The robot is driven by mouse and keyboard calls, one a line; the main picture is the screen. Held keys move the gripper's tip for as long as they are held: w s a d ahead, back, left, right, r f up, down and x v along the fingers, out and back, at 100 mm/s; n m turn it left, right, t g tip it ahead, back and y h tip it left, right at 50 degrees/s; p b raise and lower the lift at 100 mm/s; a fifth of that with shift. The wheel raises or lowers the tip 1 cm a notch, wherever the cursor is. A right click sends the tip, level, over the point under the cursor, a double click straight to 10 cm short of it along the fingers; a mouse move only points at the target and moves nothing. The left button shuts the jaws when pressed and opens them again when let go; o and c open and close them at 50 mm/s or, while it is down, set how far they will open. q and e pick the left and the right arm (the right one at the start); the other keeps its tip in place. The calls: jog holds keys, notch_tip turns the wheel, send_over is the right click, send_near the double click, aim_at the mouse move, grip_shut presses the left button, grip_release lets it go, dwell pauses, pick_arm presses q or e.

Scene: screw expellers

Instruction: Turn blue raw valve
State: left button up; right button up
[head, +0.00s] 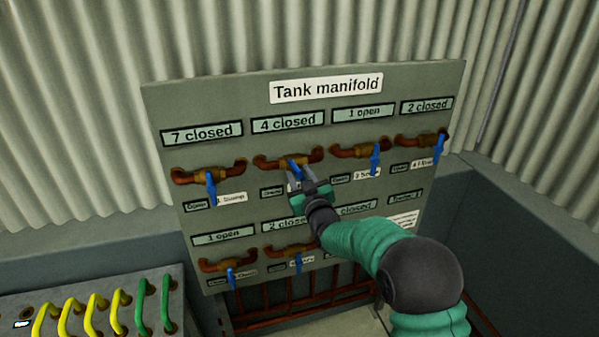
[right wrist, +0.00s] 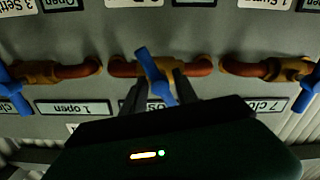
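A blue valve handle (head: 293,167) sits on a brown pipe valve under the sign "4 closed" in the upper row of the Tank manifold panel (head: 230,108). Its name label is hidden by my gripper, so I cannot read whether it says raw. My right gripper (head: 301,179) is at this handle. In the right wrist view the blue handle (right wrist: 155,75) stands tilted between the two dark fingers of my right gripper (right wrist: 159,92). The fingers are apart, one on each side, and do not look closed on it. My left gripper is not in view.
Neighbouring blue handles hang under "7 closed" (head: 211,186) and "1 open" (head: 375,158), close on either side. A lower row of valves (head: 231,275) is partly hidden by my right arm. A grey box with yellow and green hoses (head: 97,310) stands at the lower left.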

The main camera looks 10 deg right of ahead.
jog(key=shift+c, duration=0.4)
grip_shut()
jog(key=shift+f, duration=0.15)
jog(key=m+b, duration=0.5)
jog(key=b, duration=0.1)
jog(key=shift+f, duration=0.15)
jog(key=shift+m, duration=0.3)
jog(key=shift+r, duration=0.25)
